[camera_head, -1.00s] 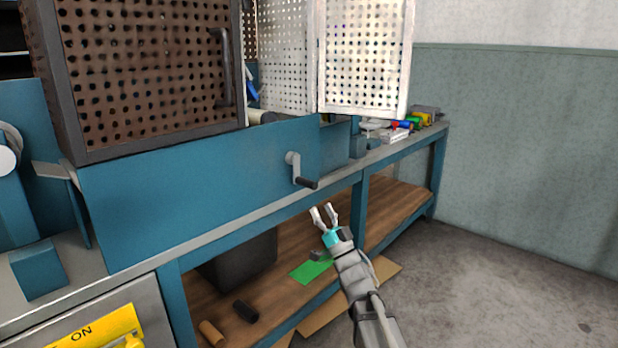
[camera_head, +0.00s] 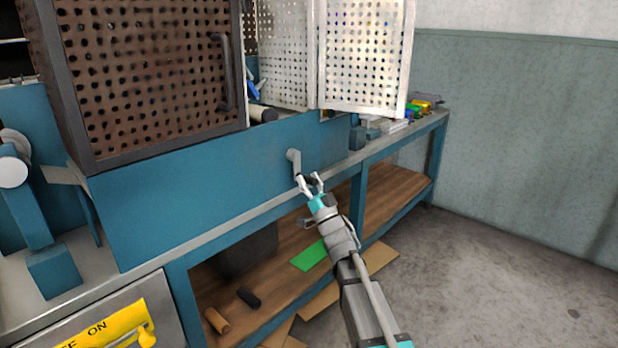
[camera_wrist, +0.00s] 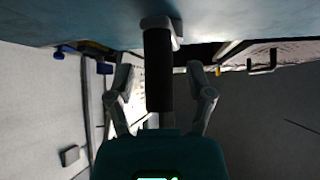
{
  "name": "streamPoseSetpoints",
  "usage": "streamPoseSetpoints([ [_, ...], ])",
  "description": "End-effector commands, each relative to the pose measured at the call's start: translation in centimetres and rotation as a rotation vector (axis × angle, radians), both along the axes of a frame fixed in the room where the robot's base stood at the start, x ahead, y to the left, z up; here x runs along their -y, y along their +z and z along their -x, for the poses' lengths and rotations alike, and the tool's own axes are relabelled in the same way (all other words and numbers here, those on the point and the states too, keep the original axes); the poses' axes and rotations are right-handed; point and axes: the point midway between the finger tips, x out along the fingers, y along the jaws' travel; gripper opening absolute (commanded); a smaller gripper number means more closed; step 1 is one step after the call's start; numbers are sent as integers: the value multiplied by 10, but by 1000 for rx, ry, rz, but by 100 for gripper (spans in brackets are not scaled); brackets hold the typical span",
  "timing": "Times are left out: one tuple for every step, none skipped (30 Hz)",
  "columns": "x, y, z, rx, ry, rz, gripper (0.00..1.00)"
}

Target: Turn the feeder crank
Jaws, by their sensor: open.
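The feeder crank (camera_head: 294,160) is a grey arm on the front of the blue machine panel (camera_head: 200,185). Its dark handle sticks out toward my gripper and is mostly hidden by the fingers in the head view. In the wrist view the black crank handle (camera_wrist: 159,70) lies between the two fingers, with the grey crank arm (camera_wrist: 160,22) at its far end. My gripper (camera_head: 309,180) is open, one finger on each side of the handle. Gaps show between the handle and both fingers (camera_wrist: 160,80) in the wrist view.
A perforated dark guard door (camera_head: 150,80) and white perforated panels (camera_head: 365,55) stand above the panel. The bench edge (camera_head: 230,232) runs below the crank. The lower wooden shelf (camera_head: 395,195) holds a dark bin (camera_head: 245,250) and a green sheet (camera_head: 308,256). Open floor lies at right.

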Motion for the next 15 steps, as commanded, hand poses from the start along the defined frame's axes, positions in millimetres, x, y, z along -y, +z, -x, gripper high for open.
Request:
streamPoseSetpoints([
  [0, 0, 0, 0, 0, 0, 68],
  [0, 0, 0, 0, 0, 0, 68],
  [0, 0, 0, 0, 0, 0, 68],
  [0, 0, 0, 0, 0, 0, 68],
  [0, 0, 0, 0, 0, 0, 68],
  [0, 0, 0, 0, 0, 0, 68],
  [0, 0, 0, 0, 0, 0, 68],
  [0, 0, 0, 0, 0, 0, 68],
  [0, 0, 0, 0, 0, 0, 61],
  [0, 0, 0, 0, 0, 0, 55],
  [0, 0, 0, 0, 0, 0, 49],
  [0, 0, 0, 0, 0, 0, 42],
  [0, 0, 0, 0, 0, 0, 36],
  [0, 0, 0, 0, 0, 0, 31],
  [0, 0, 0, 0, 0, 0, 23],
])
